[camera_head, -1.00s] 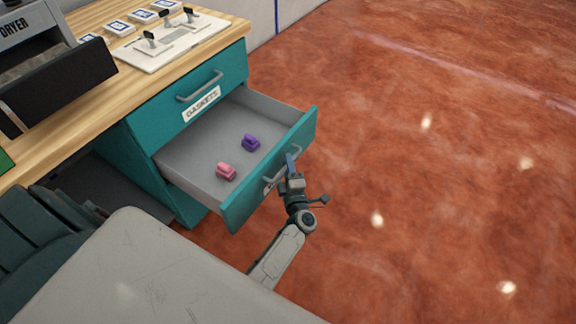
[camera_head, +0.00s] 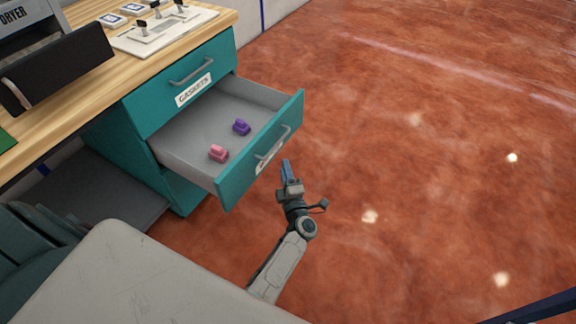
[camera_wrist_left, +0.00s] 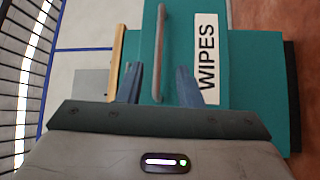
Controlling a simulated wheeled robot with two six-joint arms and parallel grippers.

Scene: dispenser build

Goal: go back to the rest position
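My left gripper (camera_head: 286,169) is in front of the open teal drawer (camera_head: 232,182), over the red floor, with a visible gap to the drawer handle (camera_head: 273,149). In the left wrist view my left gripper (camera_wrist_left: 158,84) has its two blue fingers apart with nothing held. The handle (camera_wrist_left: 160,50) and a label reading WIPES (camera_wrist_left: 207,58) lie beyond them. My right gripper is not in view.
The open drawer holds a pink piece (camera_head: 218,153) and a purple piece (camera_head: 241,127). Above it is a shut drawer labelled GASKETS (camera_head: 194,90). The wooden counter (camera_head: 75,105) carries a white board (camera_head: 160,35). The red floor (camera_head: 430,180) at right is clear.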

